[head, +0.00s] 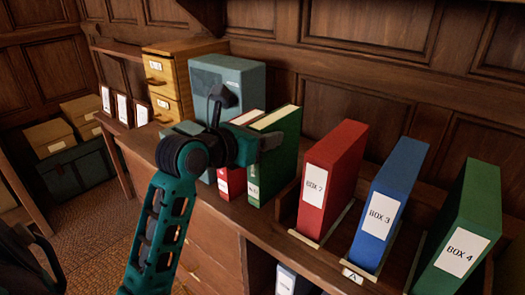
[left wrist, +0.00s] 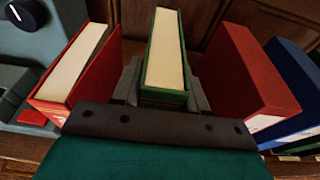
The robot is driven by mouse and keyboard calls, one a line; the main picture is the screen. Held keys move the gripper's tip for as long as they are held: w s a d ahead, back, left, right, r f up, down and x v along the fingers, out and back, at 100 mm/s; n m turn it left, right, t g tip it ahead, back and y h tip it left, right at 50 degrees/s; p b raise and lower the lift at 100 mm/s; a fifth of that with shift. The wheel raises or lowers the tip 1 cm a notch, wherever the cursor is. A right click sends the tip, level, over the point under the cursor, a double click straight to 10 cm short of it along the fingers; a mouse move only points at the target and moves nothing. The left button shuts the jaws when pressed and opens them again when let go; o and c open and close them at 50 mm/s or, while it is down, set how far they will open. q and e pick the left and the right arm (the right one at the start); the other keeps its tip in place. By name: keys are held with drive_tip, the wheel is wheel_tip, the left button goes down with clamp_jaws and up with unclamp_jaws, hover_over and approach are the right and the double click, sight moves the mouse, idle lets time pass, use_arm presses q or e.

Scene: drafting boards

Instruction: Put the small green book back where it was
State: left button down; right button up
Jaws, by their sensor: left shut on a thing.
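The small green book (head: 280,128) stands upright on the wooden top, just right of a red book (head: 228,182). My left gripper (head: 252,146) is shut on it from the near side. In the left wrist view the green book (left wrist: 165,48) sits between both fingers, with its pale page edges facing up. The red book (left wrist: 75,65) is close on its left there. Whether the green book's bottom touches the wood is hard to tell. My right gripper is not in view.
Right of the green book is a gap, then a big red binder (head: 333,170), a blue binder (head: 388,205) and a green binder (head: 466,235) in wooden slots. A grey-teal safe-like box (head: 230,72) and wooden drawers (head: 165,72) stand behind on the left.

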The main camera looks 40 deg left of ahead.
sight(274, 155)
use_arm(q)
drive_tip(key=shift+f, duration=1.7)
drive_tip(key=c, duration=0.6)
unclamp_jaws()
drive_tip(key=shift+f, duration=0.25)
drive_tip(key=shift+r, duration=0.15)
